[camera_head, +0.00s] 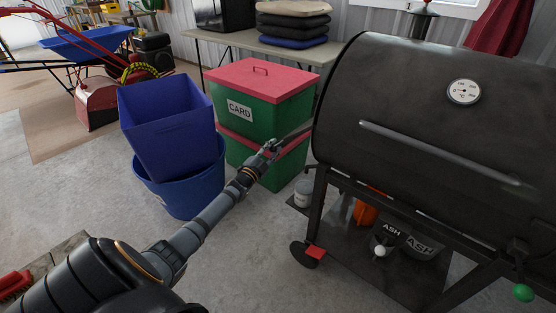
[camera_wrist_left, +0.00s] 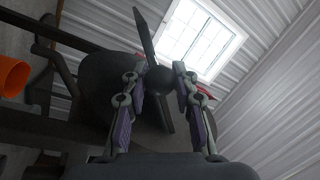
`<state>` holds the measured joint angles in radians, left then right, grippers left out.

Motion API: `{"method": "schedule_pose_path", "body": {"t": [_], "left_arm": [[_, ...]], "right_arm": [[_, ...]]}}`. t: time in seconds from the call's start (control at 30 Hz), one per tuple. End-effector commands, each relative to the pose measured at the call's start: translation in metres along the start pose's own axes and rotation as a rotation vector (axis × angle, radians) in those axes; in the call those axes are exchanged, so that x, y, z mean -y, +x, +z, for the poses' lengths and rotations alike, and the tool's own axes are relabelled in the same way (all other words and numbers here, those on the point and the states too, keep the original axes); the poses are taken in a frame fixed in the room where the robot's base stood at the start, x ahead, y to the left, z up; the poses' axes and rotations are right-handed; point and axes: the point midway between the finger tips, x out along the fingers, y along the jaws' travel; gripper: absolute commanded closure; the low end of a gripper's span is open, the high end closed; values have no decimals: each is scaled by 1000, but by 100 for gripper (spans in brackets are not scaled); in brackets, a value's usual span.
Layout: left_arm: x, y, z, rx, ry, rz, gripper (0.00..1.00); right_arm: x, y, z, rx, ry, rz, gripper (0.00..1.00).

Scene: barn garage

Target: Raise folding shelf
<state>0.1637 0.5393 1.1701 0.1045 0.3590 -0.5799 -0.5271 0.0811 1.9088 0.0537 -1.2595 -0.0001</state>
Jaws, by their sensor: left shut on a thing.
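The black barrel grill (camera_head: 430,120) stands at the right in the head view. A thin dark strip (camera_head: 294,135), seen nearly edge-on and apparently the folding shelf, sticks out from the grill's left end. My left gripper (camera_head: 269,149) is at its outer end, shut on it. In the left wrist view the two fingers (camera_wrist_left: 156,92) stand either side of a dark slanting bar (camera_wrist_left: 144,32) with a dark round part between the fingers. The grill's round end is behind it. The shelf's hinge and underside cannot be made out. My right gripper is not in view.
Green bins with red lids (camera_head: 258,92), one marked CARD, stand just behind my left gripper. A blue crate (camera_head: 168,125) sits in a blue tub (camera_head: 190,188) to the left. The grill's lower shelf (camera_head: 345,255) holds ash buckets.

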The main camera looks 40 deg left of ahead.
Motion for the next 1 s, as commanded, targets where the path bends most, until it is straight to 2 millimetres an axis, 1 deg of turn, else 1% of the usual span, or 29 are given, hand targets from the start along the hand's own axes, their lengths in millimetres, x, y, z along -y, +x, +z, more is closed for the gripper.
{"method": "schedule_pose_path", "body": {"t": [0.03, 0.1, 0.3, 0.5, 0.7, 0.9, 1.0], "left_arm": [[13, 2, 2, -6, 47, -3, 100], [25, 5, 3, -18, 114, -5, 100], [61, 12, 1, -55, 298, -13, 100], [92, 18, -7, -89, 465, -20, 100], [115, 22, -16, -115, 599, -26, 100], [130, 25, -25, -134, 688, -30, 100], [134, 26, -27, -139, 715, -31, 100]], "right_arm": [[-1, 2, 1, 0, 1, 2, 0], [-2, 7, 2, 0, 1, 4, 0], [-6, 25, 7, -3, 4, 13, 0], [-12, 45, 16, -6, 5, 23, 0], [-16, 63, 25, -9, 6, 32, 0], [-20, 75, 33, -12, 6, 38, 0], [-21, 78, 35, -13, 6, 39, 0]]}}
